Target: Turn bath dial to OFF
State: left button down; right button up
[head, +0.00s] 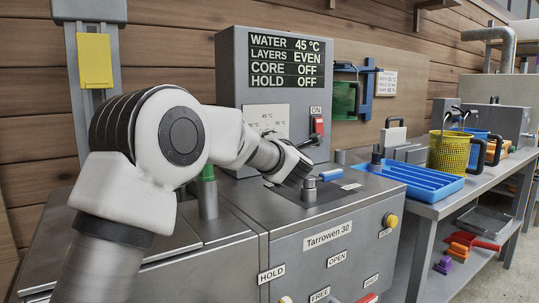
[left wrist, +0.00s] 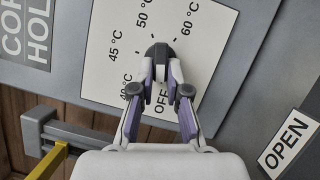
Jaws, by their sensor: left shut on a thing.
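The bath dial (left wrist: 158,50) is a dark round knob on a pale plate (left wrist: 100,72) marked 40, 45, 50, 60 °C and OFF. My left gripper (left wrist: 161,72) is shut on the dial, its two fingertips against the knob. The OFF label lies between the purple-sided fingers. I cannot tell which mark the dial points to. In the head view the plate (head: 275,112) shows on the front of the grey control box (head: 229,98), and my left arm hides the dial. The display (head: 285,62) reads WATER 45 °C, LAYERS EVEN, CORE OFF, HOLD OFF. My right gripper is not in view.
A red switch (head: 317,126) under an ON label sits right of the plate. A blue-handled lever (head: 331,174) stands on the machine top. A blue tray (head: 417,182) and a yellow basket (head: 447,152) are on the bench at right.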

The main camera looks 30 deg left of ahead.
pick_arm(q)
jog(key=shift+r+n+b, duration=0.4)
jog(key=shift+n+b, duration=0.25)
jog(key=shift+n, duration=0.05)
jog(key=c, duration=1.2)
grip_release()
jog(key=shift+o, duration=0.2)
jog(key=shift+w+a+f, duration=0.1)
jog(key=shift+w+f, duration=0.15)
jog(key=shift+f, duration=0.05)
jog(key=shift+f, duration=0.15)
jog(key=v, duration=1.2)
jog(key=shift+f, duration=0.15)
